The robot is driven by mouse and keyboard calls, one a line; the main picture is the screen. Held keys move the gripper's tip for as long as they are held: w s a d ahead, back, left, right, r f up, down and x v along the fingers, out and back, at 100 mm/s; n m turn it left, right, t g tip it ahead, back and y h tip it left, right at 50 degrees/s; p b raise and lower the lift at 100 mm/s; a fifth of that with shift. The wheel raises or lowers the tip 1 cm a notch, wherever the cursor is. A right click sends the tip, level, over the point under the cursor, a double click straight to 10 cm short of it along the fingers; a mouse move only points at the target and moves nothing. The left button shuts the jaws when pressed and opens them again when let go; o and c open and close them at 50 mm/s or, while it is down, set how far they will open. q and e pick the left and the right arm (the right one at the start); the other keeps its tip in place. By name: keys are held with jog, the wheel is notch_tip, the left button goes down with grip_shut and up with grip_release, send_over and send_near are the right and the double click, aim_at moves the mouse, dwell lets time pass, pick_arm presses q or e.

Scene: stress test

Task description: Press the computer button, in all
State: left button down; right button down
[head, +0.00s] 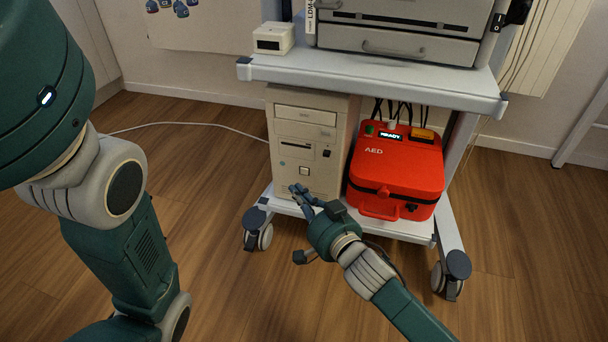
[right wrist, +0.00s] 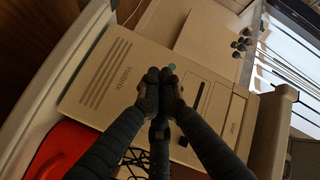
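The beige computer tower (head: 296,128) stands upright on the cart's lower shelf. I cannot tell whether the fingertips touch the tower. My left gripper is out of view.
A red AED case (head: 398,165) sits right of the tower on the same shelf. The cart's upper shelf (head: 375,80) overhangs both and carries a grey device (head: 390,43) and a small white box (head: 273,38). The wooden floor left of the cart is clear, except for a white cable (head: 190,124).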

aim_at(304, 171)
jog(key=shift+w+d+p, duration=0.2)
jog(key=shift+w+d, duration=0.05)
jog(key=shift+w, duration=0.5)
jog(key=shift+w+d+p, duration=0.15)
jog(key=shift+w+d, duration=0.05)
jog(key=shift+w, duration=0.5)
jog(key=shift+w, duration=0.1)
jog(key=shift+w+d+r+p, duration=0.1)
jog(key=shift+w+d+p, duration=0.05)
jog(key=shift+w+p, duration=0.15)
dwell(0.3)
